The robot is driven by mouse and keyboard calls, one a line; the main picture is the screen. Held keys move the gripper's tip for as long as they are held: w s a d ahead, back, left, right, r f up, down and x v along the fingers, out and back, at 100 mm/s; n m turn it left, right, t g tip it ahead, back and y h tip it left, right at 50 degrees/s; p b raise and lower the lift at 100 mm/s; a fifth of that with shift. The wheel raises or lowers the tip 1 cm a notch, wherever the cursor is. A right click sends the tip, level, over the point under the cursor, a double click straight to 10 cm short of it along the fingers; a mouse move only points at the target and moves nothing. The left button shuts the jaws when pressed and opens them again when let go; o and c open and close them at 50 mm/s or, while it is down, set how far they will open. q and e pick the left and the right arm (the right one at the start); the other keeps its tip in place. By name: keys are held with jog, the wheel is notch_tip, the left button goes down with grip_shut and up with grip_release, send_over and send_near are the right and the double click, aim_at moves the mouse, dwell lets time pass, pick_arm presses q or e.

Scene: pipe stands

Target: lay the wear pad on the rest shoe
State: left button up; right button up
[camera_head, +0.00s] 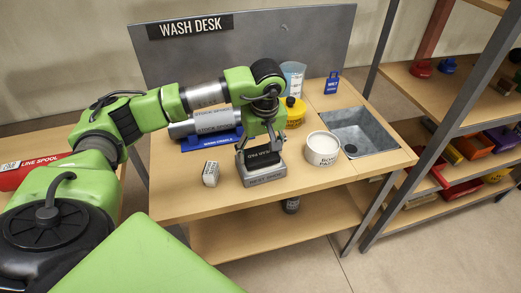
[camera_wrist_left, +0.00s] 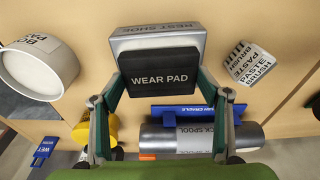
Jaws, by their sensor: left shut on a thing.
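The wear pad (camera_head: 258,159) is a flat black block with white lettering, gripped between the fingers of my left gripper (camera_head: 260,150). The grey metal rest shoe (camera_head: 266,178) stands on the wash desk directly under the pad. In the wrist view the pad (camera_wrist_left: 160,78) covers the near part of the rest shoe (camera_wrist_left: 158,30), whose lettered edge shows beyond it. The fingers of the left gripper (camera_wrist_left: 160,88) close on both sides of the pad. Whether the pad touches the shoe is hard to tell. My right gripper is not in view.
A small lettered paste brush block (camera_head: 211,174) stands left of the shoe, a white tub (camera_head: 322,148) right of it. Behind are a stock spool (camera_head: 205,121) on a blue cradle (camera_head: 212,139) and a yellow container (camera_head: 295,114). A sink (camera_head: 366,132) is at the right.

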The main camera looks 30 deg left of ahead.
aim_at(262, 159)
pick_arm(q)
jog(key=shift+f+b, duration=0.4)
jog(key=o, duration=1.2)
jog(key=shift+o, duration=0.2)
notch_tip(262, 159, up, 12)
jog(key=s+d, duration=0.1)
jog(key=shift+d, duration=0.2)
jog(key=shift+f, duration=0.15)
